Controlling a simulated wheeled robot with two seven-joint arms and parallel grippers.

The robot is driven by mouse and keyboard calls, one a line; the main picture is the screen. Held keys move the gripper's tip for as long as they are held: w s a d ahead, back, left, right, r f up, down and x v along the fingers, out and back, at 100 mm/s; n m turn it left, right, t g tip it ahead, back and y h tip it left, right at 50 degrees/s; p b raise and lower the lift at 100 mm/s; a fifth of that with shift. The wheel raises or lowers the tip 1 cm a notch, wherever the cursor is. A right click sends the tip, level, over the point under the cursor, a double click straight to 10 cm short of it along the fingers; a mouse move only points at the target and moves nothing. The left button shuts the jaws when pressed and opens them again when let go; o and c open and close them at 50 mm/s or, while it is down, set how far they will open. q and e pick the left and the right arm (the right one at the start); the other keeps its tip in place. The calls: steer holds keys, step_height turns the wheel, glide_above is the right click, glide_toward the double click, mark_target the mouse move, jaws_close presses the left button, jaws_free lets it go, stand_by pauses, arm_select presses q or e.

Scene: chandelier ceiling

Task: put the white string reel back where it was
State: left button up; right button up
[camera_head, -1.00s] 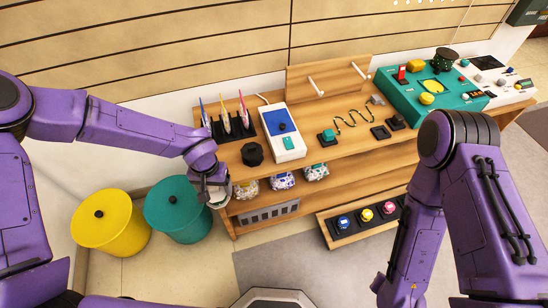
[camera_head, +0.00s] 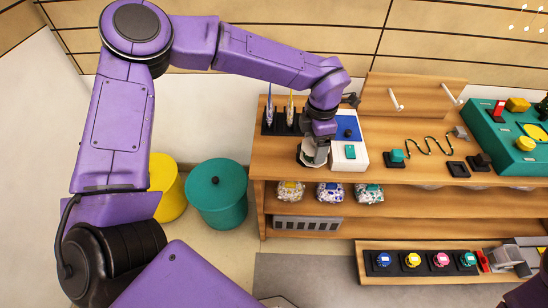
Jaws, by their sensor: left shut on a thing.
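My left gripper (camera_head: 315,152) is shut on the white string reel (camera_head: 313,160), which is mostly hidden by the fingers. They are at the left part of the wooden bench top, just left of the white box with a blue panel. A black round holder (camera_head: 301,157) shows beside and beneath the reel; whether the reel touches it I cannot tell. My right gripper is out of view; only a bit of the right arm shows at the lower right.
Black rack (camera_head: 269,124) with upright tools stands behind the gripper. The white box (camera_head: 349,157) is close on its right. Patterned bundles (camera_head: 330,192) sit on the shelf below. Teal (camera_head: 217,195) and yellow (camera_head: 166,188) bins stand left of the bench.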

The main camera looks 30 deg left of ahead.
arm_select(q)
steer(key=r+n, duration=0.1)
steer(key=n, duration=0.2)
steer(key=n+b, duration=0.1)
steer(key=n, duration=0.2)
steer(key=d+r+n+b, duration=0.1)
steer(key=n, duration=0.1)
steer(key=shift+w+r+n, duration=0.35)
steer(key=shift+n, duration=0.05)
steer(key=shift+r+n, duration=0.3)
steer(key=shift+n, duration=0.4)
steer(key=shift+a+n, duration=0.25)
steer(key=shift+n, duration=0.05)
steer(key=a+f, duration=0.8)
steer(key=a, duration=0.1)
steer(key=s+a+f, duration=0.1)
steer(key=a+f, duration=0.3)
steer(key=shift+s+a, duration=0.1)
steer(key=shift+a, duration=0.2)
steer(key=shift+f, duration=0.4)
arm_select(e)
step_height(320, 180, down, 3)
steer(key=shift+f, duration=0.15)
